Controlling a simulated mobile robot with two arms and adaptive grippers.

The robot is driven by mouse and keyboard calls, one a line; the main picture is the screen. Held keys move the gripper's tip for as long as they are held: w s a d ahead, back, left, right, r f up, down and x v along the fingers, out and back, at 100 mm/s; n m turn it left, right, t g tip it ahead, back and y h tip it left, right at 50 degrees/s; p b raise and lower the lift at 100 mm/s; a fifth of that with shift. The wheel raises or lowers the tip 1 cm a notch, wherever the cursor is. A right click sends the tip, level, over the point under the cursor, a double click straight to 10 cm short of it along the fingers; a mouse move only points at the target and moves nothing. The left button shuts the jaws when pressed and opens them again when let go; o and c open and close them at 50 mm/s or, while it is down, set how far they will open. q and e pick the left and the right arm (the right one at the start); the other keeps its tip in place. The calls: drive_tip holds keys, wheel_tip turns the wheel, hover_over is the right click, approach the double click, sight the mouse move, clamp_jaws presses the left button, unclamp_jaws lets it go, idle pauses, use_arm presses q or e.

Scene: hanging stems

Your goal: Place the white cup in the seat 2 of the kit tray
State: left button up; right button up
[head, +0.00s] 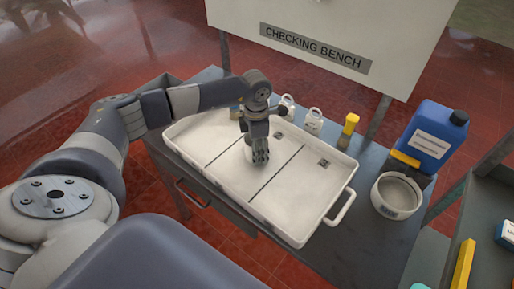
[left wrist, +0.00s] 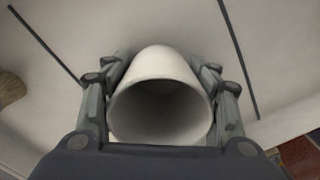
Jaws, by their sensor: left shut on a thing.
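The white cup (left wrist: 160,100) lies between the two fingers of my left gripper (left wrist: 162,88) in the left wrist view, its open mouth facing the camera. My left gripper (head: 260,157) is shut on it, pointing down over the middle section of the kit tray (head: 315,215). In the head view the fingers hide most of the cup; a pale edge of it (head: 247,154) shows beside them. The tray is white, with two dark lines dividing its floor into three sections. I cannot tell whether the cup touches the floor. Small tags by the far edge are unreadable. My right gripper is out of view.
White containers (head: 314,121) and a yellow-topped item (head: 350,125) stand behind the tray. A blue jug (head: 431,136) and a round white pot (head: 396,196) are at the right of the bench. The tray's right section is clear. A sign panel (head: 315,47) rises behind.

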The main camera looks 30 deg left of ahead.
use_arm(q)
drive_tip(key=o, duration=1.1)
drive_tip(key=shift+f, duration=0.1)
drive_tip(key=shift+c, duration=0.2)
drive_tip(key=shift+r, duration=0.35)
wheel_tip(320, 180, up, 12)
drive_tip(key=b, duration=0.2)
drive_tip(key=shift+a+f, duration=0.15)
